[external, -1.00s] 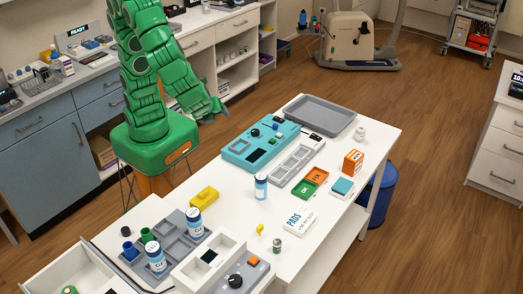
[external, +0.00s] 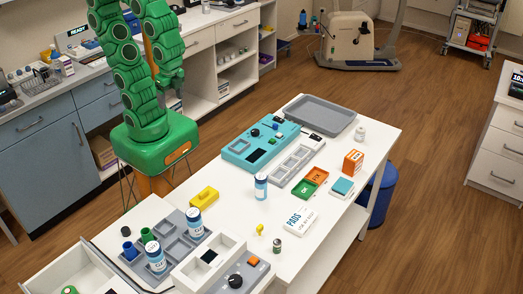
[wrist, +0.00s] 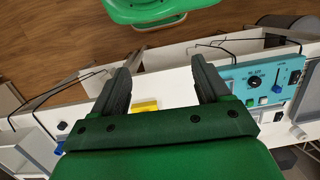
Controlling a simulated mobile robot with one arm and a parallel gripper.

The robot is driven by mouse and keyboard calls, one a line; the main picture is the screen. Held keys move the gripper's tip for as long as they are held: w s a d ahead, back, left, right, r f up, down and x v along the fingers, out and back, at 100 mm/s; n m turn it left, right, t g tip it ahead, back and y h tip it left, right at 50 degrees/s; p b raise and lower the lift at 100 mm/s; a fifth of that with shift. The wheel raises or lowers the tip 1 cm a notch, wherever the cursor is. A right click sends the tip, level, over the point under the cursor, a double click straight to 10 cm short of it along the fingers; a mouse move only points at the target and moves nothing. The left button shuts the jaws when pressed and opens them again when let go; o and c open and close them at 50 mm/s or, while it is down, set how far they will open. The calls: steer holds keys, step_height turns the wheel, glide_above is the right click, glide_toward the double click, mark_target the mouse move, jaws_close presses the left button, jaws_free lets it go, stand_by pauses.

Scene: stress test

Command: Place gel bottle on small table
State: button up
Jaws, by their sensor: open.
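Several white bottles with blue labels stand on the white worktop: one near the middle (external: 261,187), one at the grey tray's right edge (external: 195,221) and one at its front (external: 155,258). Their labels are too small to tell which is the gel bottle. The long white table (external: 330,213) carries many items; I cannot tell whether it is the small table. My gripper shows in the wrist view (wrist: 160,66), its two dark fingers apart with nothing between them. In the external view my arm is folded over its green base, pointing down, away from the bottles.
A yellow block (external: 204,196) and a teal control panel (external: 262,141) lie on the worktop; the block also shows in the wrist view (wrist: 144,106). A grey tray (external: 348,119) is at the far end. An open drawer (external: 78,270) juts out at the front left.

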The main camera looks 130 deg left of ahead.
steer(key=shift+s+d+r, duration=0.25)
steer(key=shift+d, duration=0.05)
